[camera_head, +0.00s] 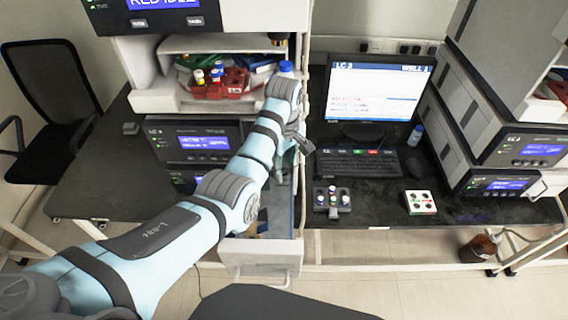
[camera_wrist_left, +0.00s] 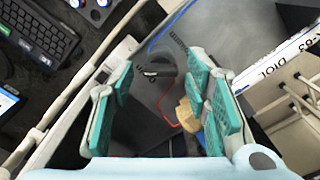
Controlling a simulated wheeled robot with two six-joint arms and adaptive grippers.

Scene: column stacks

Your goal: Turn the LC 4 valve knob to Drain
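A dark valve knob (camera_wrist_left: 157,70) with small pale lettering shows on a grey panel in the left wrist view. The lettering is too small to read, so I cannot tell its setting. My left gripper (camera_wrist_left: 160,82) is open, with green pads on either side of the knob in the picture; no contact shows. In the head view my left arm reaches over an open drawer (camera_head: 262,262) below the LC 3 unit (camera_head: 195,142). The arm hides the knob there. An LC 4 unit (camera_head: 526,150) stands at the right. My right gripper is not in view.
A monitor (camera_head: 377,95) and keyboard (camera_head: 358,163) stand on the black bench (camera_head: 465,208). A vial rack (camera_head: 332,200) and a white block (camera_head: 420,202) lie near its front edge. A brown bottle (camera_head: 479,247) stands below at the right. A tan object (camera_wrist_left: 190,112) and red tube lie between the fingers.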

